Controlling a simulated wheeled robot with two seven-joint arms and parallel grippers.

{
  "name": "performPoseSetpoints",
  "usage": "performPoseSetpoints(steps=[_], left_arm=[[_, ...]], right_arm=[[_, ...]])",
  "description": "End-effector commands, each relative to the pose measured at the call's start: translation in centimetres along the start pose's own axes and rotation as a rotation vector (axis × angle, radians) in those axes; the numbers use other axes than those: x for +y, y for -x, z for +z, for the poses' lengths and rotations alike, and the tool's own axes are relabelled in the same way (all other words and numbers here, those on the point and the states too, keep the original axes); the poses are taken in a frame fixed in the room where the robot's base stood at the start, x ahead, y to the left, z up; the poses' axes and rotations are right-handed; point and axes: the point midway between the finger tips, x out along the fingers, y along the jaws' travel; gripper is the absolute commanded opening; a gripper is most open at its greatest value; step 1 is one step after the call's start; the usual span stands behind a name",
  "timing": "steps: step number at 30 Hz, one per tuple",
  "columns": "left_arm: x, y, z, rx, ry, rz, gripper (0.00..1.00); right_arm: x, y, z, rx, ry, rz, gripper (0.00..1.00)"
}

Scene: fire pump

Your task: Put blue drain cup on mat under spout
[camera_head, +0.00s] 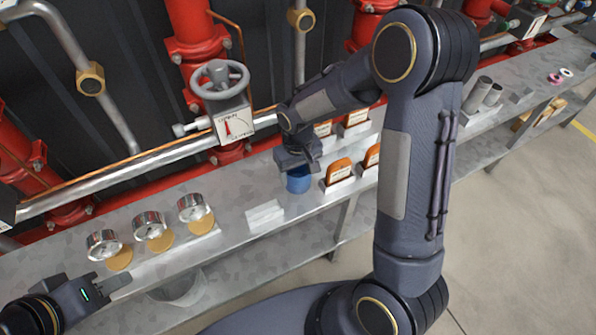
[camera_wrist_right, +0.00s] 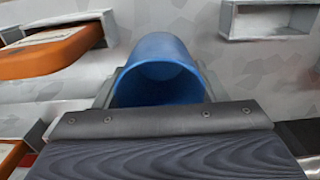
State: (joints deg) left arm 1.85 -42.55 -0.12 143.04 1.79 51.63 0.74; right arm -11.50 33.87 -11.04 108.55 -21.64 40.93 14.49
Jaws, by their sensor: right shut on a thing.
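The blue drain cup (camera_head: 298,182) is at the bench's middle, below my right gripper (camera_head: 298,165). In the right wrist view the blue cup (camera_wrist_right: 160,68) sits between the two fingers of my right gripper (camera_wrist_right: 160,88), which is shut on it. Its open mouth faces the camera. I cannot tell whether its base touches the bench. A small spout (camera_head: 181,129) sticks out left of the dial box on the pipe. I cannot clearly make out a mat. My left gripper (camera_head: 118,283) is at the lower left, apart from the cup; its opening is unclear.
Three round gauges (camera_head: 152,226) with amber discs stand on the bench (camera_head: 225,240) at left. A pale rectangular holder (camera_head: 265,215) lies left of the cup. Orange tags in holders (camera_head: 339,172) are close on its right. A handwheel (camera_head: 220,79) rises behind.

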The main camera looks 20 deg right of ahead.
Motion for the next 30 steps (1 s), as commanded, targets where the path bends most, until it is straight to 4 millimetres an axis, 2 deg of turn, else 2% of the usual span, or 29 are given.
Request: performPoseSetpoints(steps=[11,12,16,25,30], left_arm=[[-0.2,-0.4,0.2,0.0,0.0,0.0,0.36],[-0.1,-0.2,0.1,0.0,0.0,0.0,0.36],[-0.1,-0.2,0.1,0.0,0.0,0.0,0.36],[0.0,0.0,0.0,0.0,0.0,0.0,0.36],[0.2,0.4,-0.2,0.0,0.0,0.0,0.36]], right_arm=[[0.0,-0.5,0.0,0.0,-0.001,0.0,0.41],[0.0,-0.4,0.0,0.0,-0.001,0.0,0.7],[0.0,-0.4,0.0,0.0,-0.001,0.0,0.87],[0.0,-0.1,0.0,0.0,-0.001,0.0,0.87],[0.0,1.8,-0.1,0.005,-0.001,-0.001,0.87]])
